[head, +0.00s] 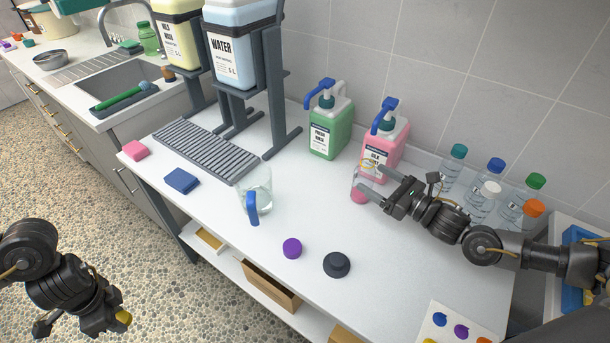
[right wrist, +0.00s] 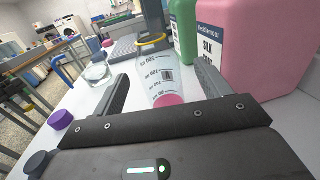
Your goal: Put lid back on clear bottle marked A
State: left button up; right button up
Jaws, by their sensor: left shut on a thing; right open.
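A clear bottle (head: 359,182) with a yellow neck ring and pink liquid at its base stands upright on the white counter, before the pink jug. My left gripper (head: 118,318) is shut on a small yellow lid (head: 124,317), low at the left, out over the floor beyond the counter's front edge.
A pink jug (head: 386,145) and a green jug (head: 330,127) stand behind the bottle. Several capped clear bottles (head: 485,195) stand at right near my right arm. A clear pitcher (head: 259,184), a purple lid (head: 292,248) and a dark lid (head: 337,261) lie nearer the front.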

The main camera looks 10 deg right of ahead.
aim_at(374, 179)
pick_arm(q)
jog(key=shift+r+p, duration=0.4)
jog(key=shift+r, duration=0.2)
pick_arm(e)
jog(key=shift+x, duration=2)
jog(key=shift+s, duration=0.1)
jog(key=c, duration=1.1)
jog(key=shift+r, duration=0.1)
